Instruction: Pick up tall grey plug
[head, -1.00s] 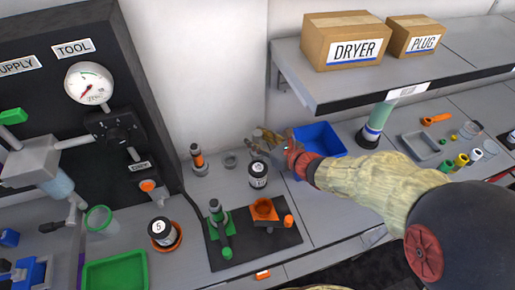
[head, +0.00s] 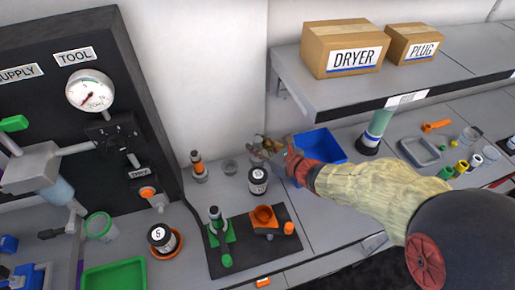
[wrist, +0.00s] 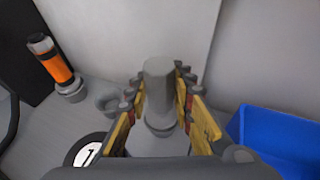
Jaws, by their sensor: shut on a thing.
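The tall grey plug (wrist: 158,90) stands upright between my gripper's yellow-lined fingers in the wrist view. Its flat top shows, and a wider round grey collar shows around its lower part. My gripper (wrist: 160,98) is shut on the plug, one finger on each side. In the head view my gripper (head: 264,146) is near the back wall, left of the blue bin. The plug is hard to make out there behind the fingers. I cannot tell whether its base is clear of the bench.
A small grey cup (head: 230,166) and an orange-banded cylinder (head: 198,166) stand left of my gripper. A black-and-white jar (head: 258,181) is in front. The blue bin (head: 328,141) is close on the right. The shelf (head: 335,92) overhangs the bench on the right.

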